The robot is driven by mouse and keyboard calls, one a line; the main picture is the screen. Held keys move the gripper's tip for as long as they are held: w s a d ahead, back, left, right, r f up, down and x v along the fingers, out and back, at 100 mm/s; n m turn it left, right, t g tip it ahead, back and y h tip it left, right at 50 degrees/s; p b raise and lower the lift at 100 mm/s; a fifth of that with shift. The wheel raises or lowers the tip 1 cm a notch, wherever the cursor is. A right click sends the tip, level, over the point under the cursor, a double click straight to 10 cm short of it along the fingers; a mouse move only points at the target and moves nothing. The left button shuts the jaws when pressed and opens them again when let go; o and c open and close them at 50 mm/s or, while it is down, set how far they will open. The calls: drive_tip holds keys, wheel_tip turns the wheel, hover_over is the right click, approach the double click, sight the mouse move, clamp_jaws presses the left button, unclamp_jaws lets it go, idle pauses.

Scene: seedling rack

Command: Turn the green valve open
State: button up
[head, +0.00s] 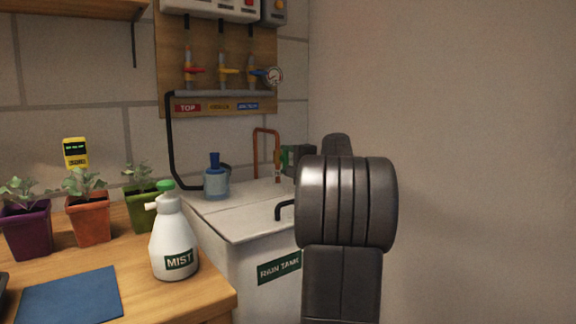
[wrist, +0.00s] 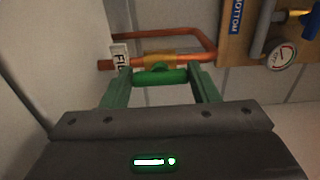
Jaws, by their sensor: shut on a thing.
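The green valve's handle (wrist: 160,76) sits on a copper pipe (wrist: 190,58) in the wrist view. My gripper (wrist: 161,84) is shut on it, one greenish finger at each end of the handle. The handle lies roughly along the horizontal run of pipe, with a brass-coloured body just behind it. In the head view a small green part of the valve (head: 284,156) shows beside my gripper (head: 294,157). My dark wrist hides most of the rest there.
A white rain tank (head: 262,222) stands below the pipe, with a blue bottle (head: 216,182) on its lid. A board with coloured valves (head: 228,72) hangs behind. A mist bottle (head: 173,240) and potted seedlings (head: 88,215) stand on the wooden bench. A bare wall is at right.

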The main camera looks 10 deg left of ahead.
idle(0.3)
drive_tip(key=o, duration=1)
drive_tip(key=p+v, duration=0.2)
drive_tip(key=v, duration=1.2)
drive_tip(key=shift+w+a, duration=0.15)
drive_tip(key=b+x, duration=0.2)
drive_tip(key=x, duration=1.1)
drive_tip(key=shift+w+a, duration=0.25)
drive_tip(key=shift+a, duration=0.05)
drive_tip(key=shift+d, duration=0.1)
drive_tip(key=shift+s, duration=0.15)
